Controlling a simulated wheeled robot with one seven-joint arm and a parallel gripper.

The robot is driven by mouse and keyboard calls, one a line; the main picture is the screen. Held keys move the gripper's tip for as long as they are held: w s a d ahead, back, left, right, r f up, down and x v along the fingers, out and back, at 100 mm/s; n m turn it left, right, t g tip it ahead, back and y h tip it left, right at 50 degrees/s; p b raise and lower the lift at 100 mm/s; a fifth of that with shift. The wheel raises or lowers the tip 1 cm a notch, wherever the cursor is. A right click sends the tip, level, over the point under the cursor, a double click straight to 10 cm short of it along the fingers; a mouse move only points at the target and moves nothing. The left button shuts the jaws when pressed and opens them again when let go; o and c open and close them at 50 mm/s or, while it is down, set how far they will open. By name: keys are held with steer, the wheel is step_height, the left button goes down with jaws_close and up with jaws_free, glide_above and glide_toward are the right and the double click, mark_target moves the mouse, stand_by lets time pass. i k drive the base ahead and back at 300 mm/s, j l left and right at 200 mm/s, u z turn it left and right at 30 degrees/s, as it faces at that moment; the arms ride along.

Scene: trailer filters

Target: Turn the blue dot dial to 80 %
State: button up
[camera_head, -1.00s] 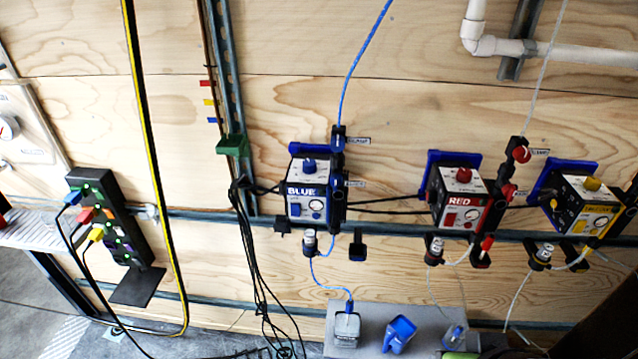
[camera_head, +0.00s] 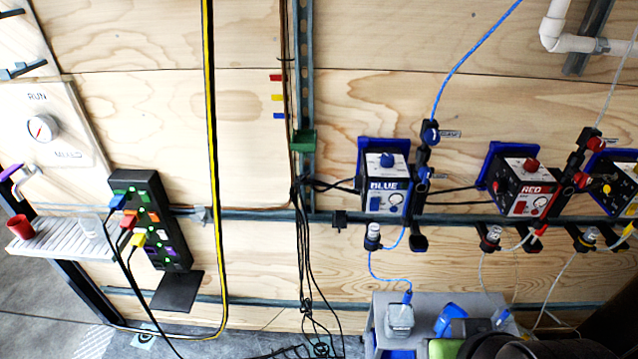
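The blue unit (camera_head: 385,190) is a box marked BLUE on a blue bracket on the plywood wall, right of centre. A blue knob (camera_head: 387,160) stands on its top. Its front has a small round white dial (camera_head: 396,198) and a blue switch (camera_head: 375,203). The dial's marks are too small to read, and I cannot tell which of these is the blue dot dial. My gripper cannot be made out in the head view.
The red unit (camera_head: 522,187) and the yellow unit (camera_head: 618,184) hang to the right. A grey bench (camera_head: 378,325) with bottles stands below. Black cables (camera_head: 305,260) hang left of the blue unit. A power strip (camera_head: 150,220) and a RUN/MIXED gauge (camera_head: 42,129) are at left.

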mark_target(358, 178)
steer(key=j, duration=0.5)
steer(key=i+j+u, duration=0.4)
steer(key=i+j, duration=0.2)
steer(key=j, duration=0.35)
steer(key=i+j+u, duration=0.4)
steer(key=i+j, duration=0.35)
